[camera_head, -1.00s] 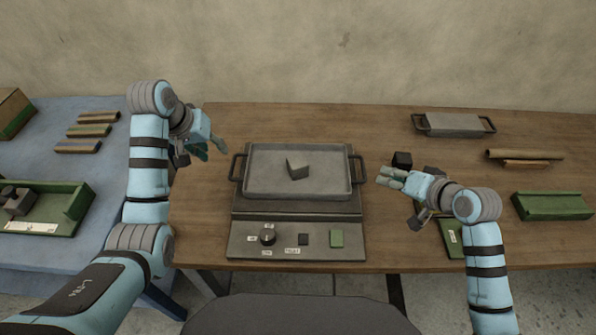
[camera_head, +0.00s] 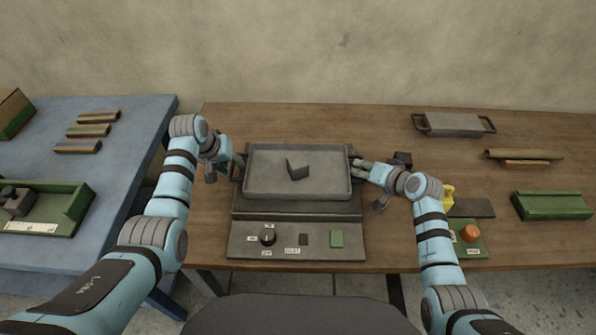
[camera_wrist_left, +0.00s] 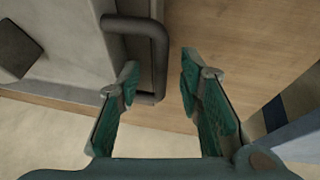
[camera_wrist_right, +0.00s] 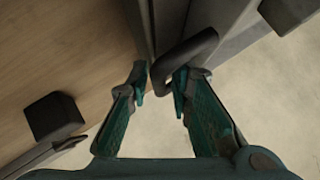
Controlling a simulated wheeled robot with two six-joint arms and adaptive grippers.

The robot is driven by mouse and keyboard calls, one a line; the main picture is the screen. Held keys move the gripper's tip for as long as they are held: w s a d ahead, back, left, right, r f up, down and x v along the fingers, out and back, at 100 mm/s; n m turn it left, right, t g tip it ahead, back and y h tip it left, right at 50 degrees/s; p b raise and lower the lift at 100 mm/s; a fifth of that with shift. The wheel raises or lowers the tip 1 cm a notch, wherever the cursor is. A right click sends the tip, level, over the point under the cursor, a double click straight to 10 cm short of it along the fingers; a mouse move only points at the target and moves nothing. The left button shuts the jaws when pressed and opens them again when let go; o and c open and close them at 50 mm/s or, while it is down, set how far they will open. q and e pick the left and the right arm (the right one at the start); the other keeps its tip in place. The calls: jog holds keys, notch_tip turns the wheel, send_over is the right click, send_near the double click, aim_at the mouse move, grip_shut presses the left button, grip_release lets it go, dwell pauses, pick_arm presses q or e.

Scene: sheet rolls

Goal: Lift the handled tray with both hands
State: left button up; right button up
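The grey handled tray (camera_head: 265,187) sits level on the machine at the middle of the table, with a dark block (camera_head: 297,168) inside it. My left gripper (camera_head: 238,165) is at the tray's left handle. In the left wrist view its fingers (camera_wrist_left: 159,72) are open, with the handle's bar (camera_wrist_left: 158,50) between them in the picture. My right gripper (camera_head: 358,168) is at the right handle. In the right wrist view its fingers (camera_wrist_right: 159,78) are open, closer together, with the end of the handle (camera_wrist_right: 185,52) between them. Contact cannot be told.
The machine's front panel (camera_head: 282,252) has a knob and a green button. Right of it are a red button box (camera_head: 471,236), a yellow object (camera_head: 447,196) and a green holder (camera_head: 552,206). A second handled tray (camera_head: 453,124) stands at the back right. A blue table (camera_head: 120,190) is at left.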

pick_arm(q)
jog(key=c, duration=0.6)
pick_arm(e)
grip_shut()
pick_arm(q)
grip_shut()
jog(key=shift+r, duration=0.1)
pick_arm(e)
jog(key=shift+r, duration=0.1)
